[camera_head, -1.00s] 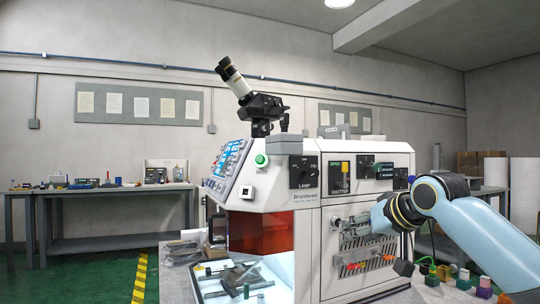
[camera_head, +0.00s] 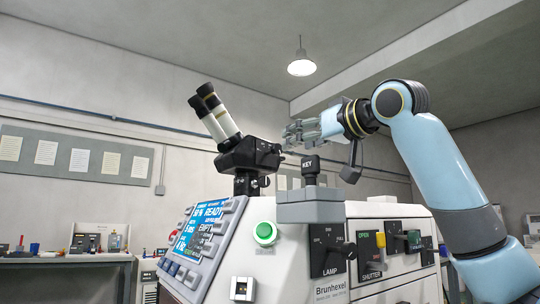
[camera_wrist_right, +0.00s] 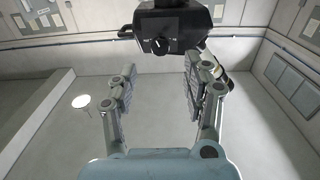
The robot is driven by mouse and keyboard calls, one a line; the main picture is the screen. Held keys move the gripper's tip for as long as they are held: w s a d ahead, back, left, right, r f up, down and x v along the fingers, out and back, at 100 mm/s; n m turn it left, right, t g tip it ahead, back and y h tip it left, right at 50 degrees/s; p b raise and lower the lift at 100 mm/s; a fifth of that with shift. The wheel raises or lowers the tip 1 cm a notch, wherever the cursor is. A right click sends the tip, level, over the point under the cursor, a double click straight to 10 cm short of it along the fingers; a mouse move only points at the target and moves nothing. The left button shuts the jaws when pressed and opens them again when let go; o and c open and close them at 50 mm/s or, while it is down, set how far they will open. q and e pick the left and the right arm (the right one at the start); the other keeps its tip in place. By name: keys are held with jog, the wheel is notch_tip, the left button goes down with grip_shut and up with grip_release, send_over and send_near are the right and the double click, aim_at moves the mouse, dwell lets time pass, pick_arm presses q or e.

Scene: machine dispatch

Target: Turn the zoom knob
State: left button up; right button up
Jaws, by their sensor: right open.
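The microscope (camera_head: 248,156) has a black head and twin white-and-black eyepieces above the white machine. In the right wrist view its dark head (camera_wrist_right: 182,24) fills the top middle. A small dark round knob with a white mark, which looks like the zoom knob (camera_wrist_right: 158,44), sits on the face towards me. My right gripper (camera_head: 289,134) is raised beside the head's right side. In the wrist view the gripper (camera_wrist_right: 158,66) is open and empty, its fingers either side of the knob's line and apart from it. The knob is not clear in the head view. My left gripper is out of view.
The machine's screen panel (camera_head: 202,237), green button (camera_head: 265,233), grey block with a KEY knob (camera_head: 309,195), LAMP panel (camera_head: 328,249) and SHUTTER panel (camera_head: 371,254) lie below my right gripper. A ceiling lamp (camera_head: 301,66) hangs above.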

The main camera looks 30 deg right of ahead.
aim_at(279, 149)
jog(key=w, duration=0.2)
jog(key=w+p, duration=0.1)
jog(key=w, duration=0.2)
jog(key=w+a, duration=0.1)
jog(key=w, duration=0.2)
jog(key=shift+a+r, duration=0.1)
jog(key=shift+w, duration=0.3)
jog(key=shift+w+a, duration=0.1)
jog(key=shift+w, duration=0.15)
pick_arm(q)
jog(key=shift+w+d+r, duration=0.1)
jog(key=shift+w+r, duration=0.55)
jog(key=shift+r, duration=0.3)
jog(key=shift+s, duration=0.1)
pick_arm(e)
jog(key=shift+c, duration=0.8)
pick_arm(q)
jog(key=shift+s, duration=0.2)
pick_arm(e)
grip_shut()
